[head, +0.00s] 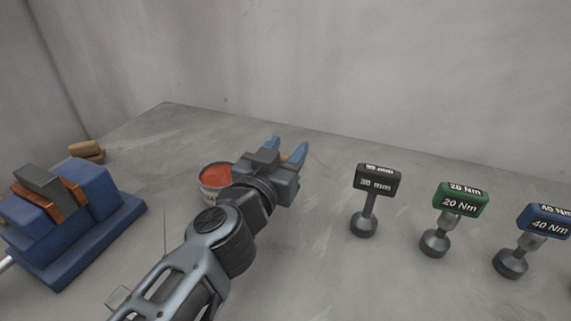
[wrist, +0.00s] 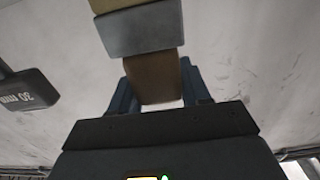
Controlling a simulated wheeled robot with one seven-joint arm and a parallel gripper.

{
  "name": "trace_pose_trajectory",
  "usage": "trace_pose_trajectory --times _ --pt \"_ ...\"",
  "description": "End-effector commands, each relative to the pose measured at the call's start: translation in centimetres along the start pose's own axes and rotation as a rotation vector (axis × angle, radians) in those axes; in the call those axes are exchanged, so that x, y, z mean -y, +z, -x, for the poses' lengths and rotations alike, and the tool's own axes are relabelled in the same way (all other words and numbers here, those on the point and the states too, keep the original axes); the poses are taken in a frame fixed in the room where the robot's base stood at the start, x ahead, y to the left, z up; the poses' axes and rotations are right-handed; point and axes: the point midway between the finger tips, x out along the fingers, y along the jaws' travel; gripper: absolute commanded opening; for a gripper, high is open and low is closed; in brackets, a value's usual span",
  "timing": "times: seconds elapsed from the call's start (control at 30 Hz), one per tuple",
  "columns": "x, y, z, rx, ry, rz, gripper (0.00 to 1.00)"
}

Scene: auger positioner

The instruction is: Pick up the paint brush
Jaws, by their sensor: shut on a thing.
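My gripper (head: 286,149) is shut on the paint brush and holds it above the table. In the wrist view the brush shows a brown handle (wrist: 152,76) between the blue fingers, a grey metal band (wrist: 140,32) beyond it, and a tan end cut off by the top edge.
An open can of red-orange paint (head: 215,175) stands just left of my gripper. A blue clamp-like block (head: 90,195) is at the left, with brown blocks (head: 86,150) behind it. Labelled stands, grey (head: 375,182), green (head: 460,200) and blue (head: 546,218), line the right. Bare table lies between.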

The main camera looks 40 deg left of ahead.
Motion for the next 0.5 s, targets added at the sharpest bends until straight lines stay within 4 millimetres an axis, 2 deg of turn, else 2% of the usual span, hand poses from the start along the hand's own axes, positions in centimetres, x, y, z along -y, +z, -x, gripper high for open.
trace_pose_trajectory --times 0.03,0.3,0.5 --pt "-0.1 -1.2 0.3 -0.001 0.001 -0.005 0.16" --pt "-3.1 -4.5 5.6 -0.001 0.000 -0.001 0.16" --pt "-4.8 -6.5 8.5 0.000 0.000 0.001 0.16"
